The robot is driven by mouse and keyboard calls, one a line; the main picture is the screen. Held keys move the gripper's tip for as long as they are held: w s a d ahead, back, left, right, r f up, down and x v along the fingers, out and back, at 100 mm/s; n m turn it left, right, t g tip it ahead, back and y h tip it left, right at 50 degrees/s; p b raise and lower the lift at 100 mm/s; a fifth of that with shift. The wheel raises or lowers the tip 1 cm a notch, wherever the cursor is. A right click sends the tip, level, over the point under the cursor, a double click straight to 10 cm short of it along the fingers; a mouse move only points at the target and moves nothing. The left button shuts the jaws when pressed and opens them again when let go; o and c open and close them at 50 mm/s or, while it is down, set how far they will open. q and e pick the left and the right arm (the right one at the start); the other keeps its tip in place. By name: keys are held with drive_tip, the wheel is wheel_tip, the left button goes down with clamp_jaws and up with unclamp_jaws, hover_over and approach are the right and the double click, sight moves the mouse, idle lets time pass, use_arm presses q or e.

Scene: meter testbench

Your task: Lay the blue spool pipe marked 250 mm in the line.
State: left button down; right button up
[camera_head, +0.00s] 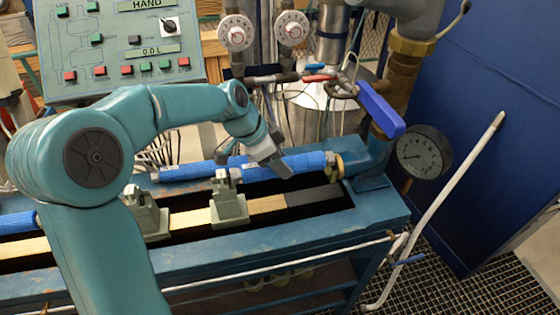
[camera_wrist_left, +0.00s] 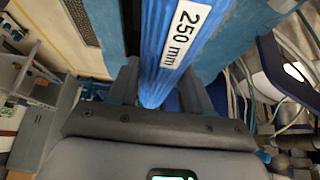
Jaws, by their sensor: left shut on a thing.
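A blue ribbed spool pipe (camera_wrist_left: 172,48) with a white label reading 250 mm runs between the fingers of my left gripper (camera_wrist_left: 160,92) in the left wrist view. In the head view my left gripper (camera_head: 276,164) comes down from above and is shut on a blue pipe (camera_head: 306,162) near the brass fitting (camera_head: 335,166) at the right of the bench. The pipe's right end is close to this fitting; I cannot tell whether they touch. Grey clamp supports (camera_head: 229,207) (camera_head: 148,215) stand along the bench in front. My right gripper is not in view.
Another blue pipe length (camera_head: 188,172) lies left of the gripper, and one more (camera_head: 17,222) at the far left. A blue valve handle (camera_head: 380,108) and a pressure gauge (camera_head: 423,153) stand at the right. A control panel (camera_head: 120,50) rises behind my arm.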

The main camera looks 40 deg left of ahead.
use_arm(q)
drive_tip(key=shift+r, duration=0.1)
drive_tip(key=shift+f+b, duration=1.35)
drive_tip(key=shift+f, duration=0.05)
drive_tip(key=shift+f+b, duration=0.3)
drive_tip(key=shift+b, duration=0.1)
idle(0.3)
drive_tip(key=shift+c, duration=2)
unclamp_jaws()
drive_tip(key=shift+r+p, duration=3)
drive_tip(key=shift+r, duration=1.55)
drive_tip(key=shift+f, duration=0.1)
